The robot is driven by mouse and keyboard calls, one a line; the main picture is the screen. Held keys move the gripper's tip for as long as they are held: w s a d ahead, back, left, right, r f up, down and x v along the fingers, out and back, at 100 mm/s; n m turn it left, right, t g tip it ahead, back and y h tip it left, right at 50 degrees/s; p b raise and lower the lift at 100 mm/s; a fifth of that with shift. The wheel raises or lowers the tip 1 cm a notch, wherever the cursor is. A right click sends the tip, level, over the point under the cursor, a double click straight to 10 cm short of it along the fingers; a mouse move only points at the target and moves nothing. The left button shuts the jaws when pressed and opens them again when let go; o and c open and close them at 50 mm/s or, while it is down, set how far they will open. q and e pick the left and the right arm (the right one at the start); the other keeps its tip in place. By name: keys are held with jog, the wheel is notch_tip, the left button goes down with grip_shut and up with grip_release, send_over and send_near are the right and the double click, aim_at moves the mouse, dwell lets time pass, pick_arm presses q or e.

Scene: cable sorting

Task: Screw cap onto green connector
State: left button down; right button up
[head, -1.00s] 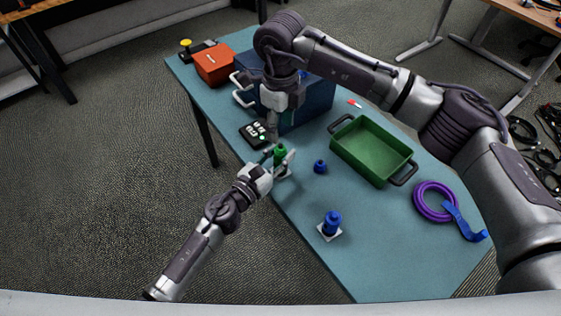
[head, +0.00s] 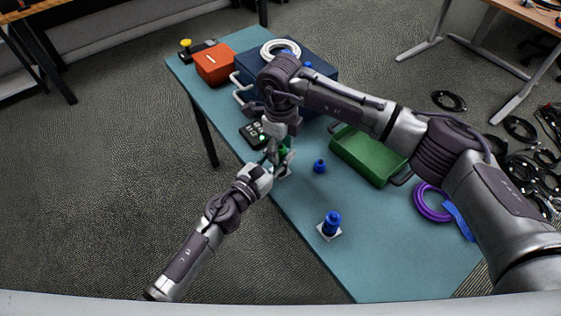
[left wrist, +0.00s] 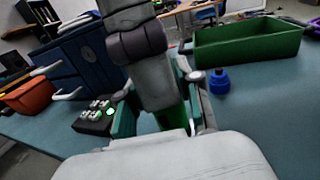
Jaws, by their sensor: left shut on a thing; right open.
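The green connector (head: 283,152) stands on a small white base near the table's left edge. My left gripper (head: 274,163) is shut on it from the left. In the left wrist view, part of the green connector (left wrist: 172,118) shows between the left fingers. My right gripper (head: 275,147) is open and points down at the connector's top from above, close against it. Its fingers and arm hide the connector's top, so I cannot tell whether a cap sits there.
A small blue piece (head: 319,167) stands right of the connector. A blue connector (head: 331,223) is on a white base nearer the front. A black keypad box (head: 252,133), blue crate (head: 318,88), green tray (head: 367,160), purple coil (head: 429,203) and orange box (head: 214,65) surround the workspace.

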jog(key=shift+c, duration=0.3)
grip_shut()
jog(key=shift+o, duration=0.8)
grip_release()
jog(key=shift+r, duration=0.15)
jog(key=shift+r, duration=2.15)
jog(key=shift+c, duration=0.5)
notch_tip(320, 180, up, 4)
jog(key=shift+f, duration=0.2)
jog(key=shift+f, duration=0.1)
